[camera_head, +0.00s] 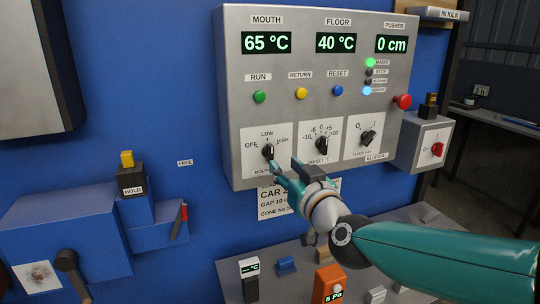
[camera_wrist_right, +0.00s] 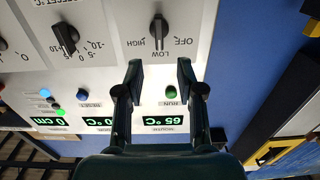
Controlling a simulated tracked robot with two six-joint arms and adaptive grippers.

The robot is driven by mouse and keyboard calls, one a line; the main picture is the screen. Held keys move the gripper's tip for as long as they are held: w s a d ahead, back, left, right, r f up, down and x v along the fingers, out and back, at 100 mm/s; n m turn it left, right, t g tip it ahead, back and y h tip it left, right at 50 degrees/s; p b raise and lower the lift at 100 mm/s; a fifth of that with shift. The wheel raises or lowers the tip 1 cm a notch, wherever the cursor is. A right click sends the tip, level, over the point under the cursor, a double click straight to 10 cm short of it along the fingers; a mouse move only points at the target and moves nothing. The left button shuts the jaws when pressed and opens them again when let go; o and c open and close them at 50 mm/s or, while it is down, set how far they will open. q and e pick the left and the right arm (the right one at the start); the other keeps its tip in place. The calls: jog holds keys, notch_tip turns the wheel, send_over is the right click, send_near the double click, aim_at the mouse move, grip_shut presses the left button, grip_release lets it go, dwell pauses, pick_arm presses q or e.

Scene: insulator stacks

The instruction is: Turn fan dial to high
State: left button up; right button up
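The fan dial (camera_head: 268,151) is a black knob on a white plate marked OFF, LOW and HIGH, at the lower left of the grey control panel (camera_head: 235,100). The small print under it is partly hidden by my gripper. The knob (camera_wrist_right: 158,29) also shows in the right wrist view, upright in the picture and in line with the LOW mark. My right gripper (camera_head: 284,165) is open and empty, just below and right of the dial in the head view. In the right wrist view its two fingertips (camera_wrist_right: 157,70) are apart, with the knob beyond the gap between them. My left gripper is not seen.
An offset dial (camera_head: 322,143) and another switch (camera_head: 367,138) sit right of the fan dial. Green, yellow and blue buttons (camera_head: 301,93) are above it. A red stop button (camera_head: 403,101) is at the panel's right edge. A blue machine (camera_head: 60,220) stands lower left.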

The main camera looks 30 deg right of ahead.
aim_at(272, 151)
jog(key=x, duration=0.8)
jog(key=shift+w+d+p, duration=0.15)
jog(key=shift+w+p, duration=0.15)
jog(key=shift+p, duration=0.1)
jog(key=shift+s+r, duration=0.1)
jog(key=shift+s, duration=0.05)
grip_shut()
